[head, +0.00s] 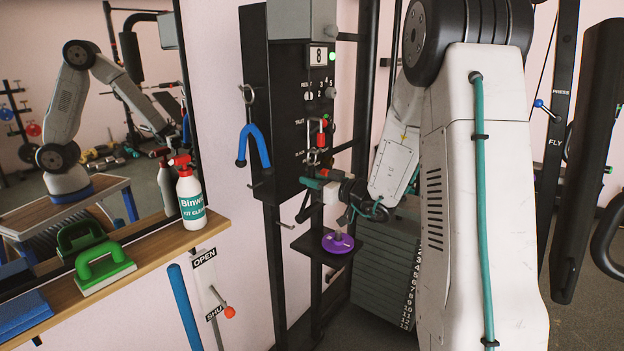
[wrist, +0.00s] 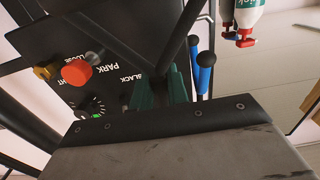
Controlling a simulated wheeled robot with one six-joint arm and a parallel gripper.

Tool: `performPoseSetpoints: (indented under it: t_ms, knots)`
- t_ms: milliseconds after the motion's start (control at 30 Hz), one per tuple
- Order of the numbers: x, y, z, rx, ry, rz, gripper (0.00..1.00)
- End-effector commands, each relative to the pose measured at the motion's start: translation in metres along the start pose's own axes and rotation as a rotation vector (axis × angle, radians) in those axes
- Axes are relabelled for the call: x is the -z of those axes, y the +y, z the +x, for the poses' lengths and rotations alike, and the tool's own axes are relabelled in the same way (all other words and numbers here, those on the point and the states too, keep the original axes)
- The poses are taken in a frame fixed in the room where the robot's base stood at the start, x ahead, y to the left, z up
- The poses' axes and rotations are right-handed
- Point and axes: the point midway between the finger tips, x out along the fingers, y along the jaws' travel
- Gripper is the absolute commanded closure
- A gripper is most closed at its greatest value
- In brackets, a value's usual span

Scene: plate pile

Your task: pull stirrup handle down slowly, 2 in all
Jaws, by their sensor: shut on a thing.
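My gripper (head: 312,180) is in front of the dark column, below its panel, in the head view. In the wrist view its teal fingers (wrist: 163,92) are close together around a dark bar (wrist: 180,43). This bar seems to be part of the stirrup handle; most of the grip is hidden by the fingers and wrist. In the head view a small red-and-metal link (head: 321,139) hangs just above the gripper. A separate blue forked handle (head: 253,147) hangs from a hook on the column's left side.
The dark column (head: 286,120) has a display reading 8. A purple disc (head: 338,242) sits on a small shelf below my gripper. A spray bottle (head: 191,197) and green block (head: 102,268) stand on the wooden ledge at left. A weight stack (head: 385,270) stands behind my arm.

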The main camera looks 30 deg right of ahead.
Motion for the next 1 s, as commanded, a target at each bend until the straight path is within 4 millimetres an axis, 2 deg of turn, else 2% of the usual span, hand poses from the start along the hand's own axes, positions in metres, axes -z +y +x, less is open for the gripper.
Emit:
performPoseSetpoints:
  t_ms: [100,533,1000]
  knots:
    - [-0.014,-0.001,-0.001,0.000,-0.007,0.006,1.00]
    - [0.011,0.000,0.000,-0.001,-0.005,0.003,1.00]
    - [0.018,-0.001,0.000,0.000,-0.005,0.001,1.00]
